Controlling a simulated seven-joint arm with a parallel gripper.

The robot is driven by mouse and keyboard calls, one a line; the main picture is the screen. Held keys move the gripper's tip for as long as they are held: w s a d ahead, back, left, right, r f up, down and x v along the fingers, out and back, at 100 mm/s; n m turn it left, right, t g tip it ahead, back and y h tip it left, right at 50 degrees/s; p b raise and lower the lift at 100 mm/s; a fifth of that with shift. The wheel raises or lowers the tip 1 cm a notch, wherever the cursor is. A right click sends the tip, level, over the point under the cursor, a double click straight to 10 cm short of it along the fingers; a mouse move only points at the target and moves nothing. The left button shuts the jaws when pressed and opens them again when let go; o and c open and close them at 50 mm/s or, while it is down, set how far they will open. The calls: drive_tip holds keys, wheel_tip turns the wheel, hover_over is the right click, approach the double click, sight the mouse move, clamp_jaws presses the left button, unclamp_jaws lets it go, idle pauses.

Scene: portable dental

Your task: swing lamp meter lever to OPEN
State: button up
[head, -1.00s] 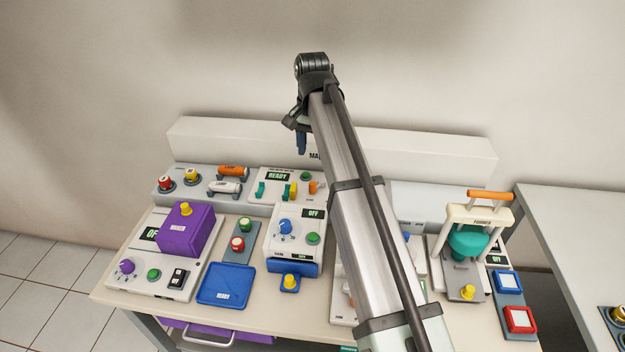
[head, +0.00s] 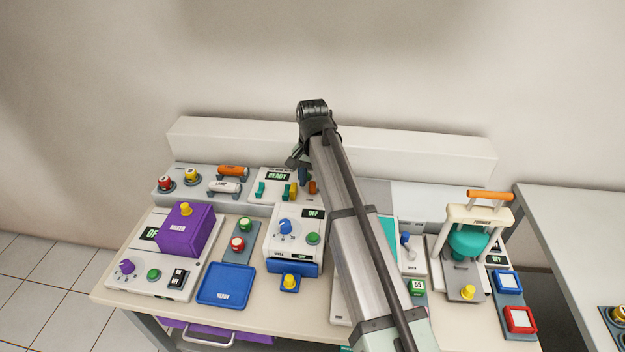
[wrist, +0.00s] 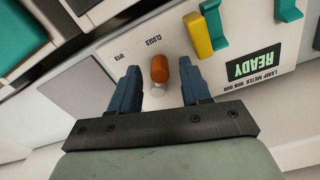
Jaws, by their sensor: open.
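The lamp meter panel (head: 262,175) stands at the back of the bench, its display reading READY; its face (wrist: 285,95) shows upside down in the wrist view. The orange-tipped lever (wrist: 159,68) has a pale base and stands beside the CLOSED label (wrist: 152,39), with the OPEN label (wrist: 121,55) to its left. The lever also shows in the head view (head: 312,187). My gripper (wrist: 160,72) is open, one blue finger on each side of the lever with gaps visible. My gripper (head: 303,176) is partly behind my arm in the head view.
A yellow switch (wrist: 199,35) stands close beside my right finger in the wrist view, with teal switches (wrist: 287,10) beyond. An orange handle (head: 233,171) lies left of the panel. A white box with a blue knob (head: 285,227) stands in front. My arm hides part of the bench.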

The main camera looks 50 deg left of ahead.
drive_tip(key=shift+c, duration=0.5)
clamp_jaws()
drive_tip(key=shift+d, duration=0.1)
drive_tip(key=n, duration=0.2)
drive_tip(key=d+n, duration=0.1)
drive_tip(key=n, duration=0.1)
drive_tip(key=w+n, duration=0.1)
drive_tip(key=shift+d+n, duration=0.35)
drive_tip(key=shift+n, duration=0.05)
drive_tip(key=n, duration=0.1)
drive_tip(key=w+n, duration=0.1)
drive_tip(key=n, duration=0.1)
drive_tip(key=shift+d, duration=0.35)
drive_tip(key=shift+w+d+n, duration=0.1)
drive_tip(key=shift+w+n, duration=0.15)
drive_tip(key=shift+n, duration=0.5)
drive_tip(key=shift+w+d+n, duration=0.1)
drive_tip(key=shift+w+n, duration=0.1)
drive_tip(key=shift+n, duration=0.55)
drive_tip(key=shift+w, duration=0.1)
